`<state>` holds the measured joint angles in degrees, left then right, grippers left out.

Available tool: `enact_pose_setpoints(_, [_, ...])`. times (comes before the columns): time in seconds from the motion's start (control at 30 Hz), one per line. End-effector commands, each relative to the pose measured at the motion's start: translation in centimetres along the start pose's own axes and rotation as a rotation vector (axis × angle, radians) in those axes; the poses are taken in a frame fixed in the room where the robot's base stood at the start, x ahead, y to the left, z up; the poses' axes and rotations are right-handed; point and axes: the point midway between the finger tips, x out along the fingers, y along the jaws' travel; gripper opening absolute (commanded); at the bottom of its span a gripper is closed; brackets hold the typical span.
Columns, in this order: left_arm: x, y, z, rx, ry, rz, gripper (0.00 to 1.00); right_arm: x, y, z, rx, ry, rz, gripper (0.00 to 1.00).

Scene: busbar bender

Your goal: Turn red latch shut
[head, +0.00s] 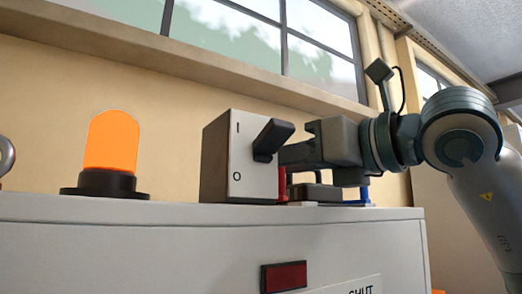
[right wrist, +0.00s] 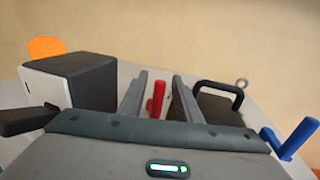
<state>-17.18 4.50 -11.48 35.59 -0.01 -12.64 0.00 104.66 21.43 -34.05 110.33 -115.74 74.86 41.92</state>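The red latch (right wrist: 156,100) stands upright between the two fingers of my right gripper (right wrist: 159,77) in the right wrist view. The fingers are spread, with a gap on each side of the latch. In the head view, my right gripper (head: 287,155) reaches in from the right, just behind the switch box. Only a thin strip of the red latch (head: 283,182) shows there, below the fingers. My left gripper is in neither view.
The switch box (head: 220,165) with a black lever (head: 272,139) stands close beside the gripper on the cabinet top (head: 60,212). An orange beacon (head: 112,142) is further left. A black handle (right wrist: 222,88) and a blue lever (right wrist: 293,140) are on the right in the wrist view.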

Motion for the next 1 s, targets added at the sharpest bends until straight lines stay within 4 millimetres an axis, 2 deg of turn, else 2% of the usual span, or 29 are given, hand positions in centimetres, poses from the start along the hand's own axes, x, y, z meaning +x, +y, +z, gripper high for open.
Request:
enact_pose_setpoints(0.03, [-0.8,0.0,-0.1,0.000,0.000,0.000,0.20,0.8,0.0,0.3,0.001,0.002,0.002,0.31])
enact_pose_setpoints(0.23, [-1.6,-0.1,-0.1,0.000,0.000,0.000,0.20,2.6,0.0,0.2,0.001,0.000,0.000,0.31])
enact_pose_setpoints(0.63, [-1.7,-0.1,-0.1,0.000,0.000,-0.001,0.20,3.1,0.0,0.0,0.000,0.000,0.000,0.31])
enact_pose_setpoints(0.67, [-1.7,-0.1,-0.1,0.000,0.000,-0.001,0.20,3.1,0.0,0.0,0.000,0.000,0.000,0.26])
enact_pose_setpoints(0.77, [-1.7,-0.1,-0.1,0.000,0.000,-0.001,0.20,3.0,0.0,0.0,0.000,0.000,0.000,0.02])
enact_pose_setpoints(0.8, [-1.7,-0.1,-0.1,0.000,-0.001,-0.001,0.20,3.0,0.0,0.0,0.000,0.000,0.000,0.00])
enact_pose_setpoints(1.0, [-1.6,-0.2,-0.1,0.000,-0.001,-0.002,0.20,3.0,0.0,0.0,0.000,0.000,0.003,0.00])
